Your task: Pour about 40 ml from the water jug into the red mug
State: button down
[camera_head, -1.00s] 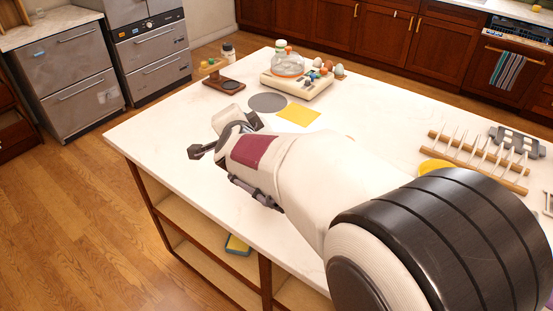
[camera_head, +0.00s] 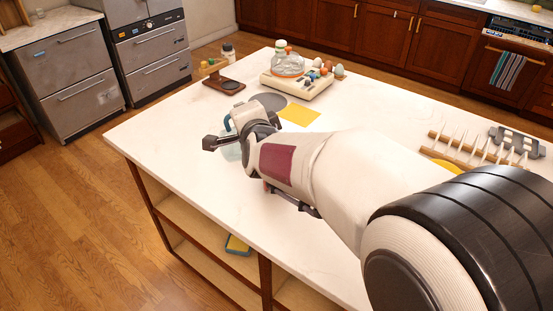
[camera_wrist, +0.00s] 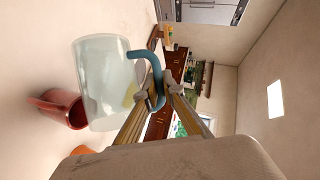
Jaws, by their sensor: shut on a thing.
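The water jug (camera_wrist: 105,82) is clear, pale and translucent, with a blue handle (camera_wrist: 152,85). My gripper (camera_wrist: 156,94) is shut on that handle in the wrist view. The red mug (camera_wrist: 62,108) is beside the jug at lower left in the wrist view, partly overlapped by it; whether they touch is unclear. In the head view the jug (camera_head: 232,152) shows partly below my gripper (camera_head: 222,143), over the island's near-left part. My arm hides most of the mug there. The water level and the jug's exact tilt cannot be read.
A grey disc (camera_head: 268,101) and a yellow mat (camera_head: 299,115) lie beyond my gripper. A tray (camera_head: 297,86) with several items and a small wooden stand (camera_head: 224,84) are at the back. A wooden rack (camera_head: 480,155) is at right. The left countertop is mostly clear.

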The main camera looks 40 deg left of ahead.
aim_at(231, 132)
jog(key=shift+w+d+r+m, duration=0.25)
jog(key=shift+d+r+m, duration=0.05)
jog(key=shift+d+r, duration=0.1)
jog(key=shift+w+d+r+y, duration=0.1)
jog(key=shift+d+r+y, duration=0.1)
jog(key=shift+y, duration=0.1)
jog(key=shift+s+a+m, duration=0.3)
jog(key=shift+s+a, duration=0.2)
jog(key=shift+a, duration=0.1)
jog(key=shift+s+a+r, duration=0.1)
dwell(0.4)
jog(key=shift+w+d+r+b, duration=0.2)
jog(key=shift+d+b, duration=0.05)
jog(key=shift+b, duration=0.15)
dwell(1.0)
jog(key=shift+s+a+f, duration=0.15)
jog(key=shift+s+a, duration=0.2)
jog(key=shift+s+a+f+n+h, duration=0.4)
jog(key=shift+s+a+f+n, duration=0.4)
jog(key=shift+f, duration=0.15)
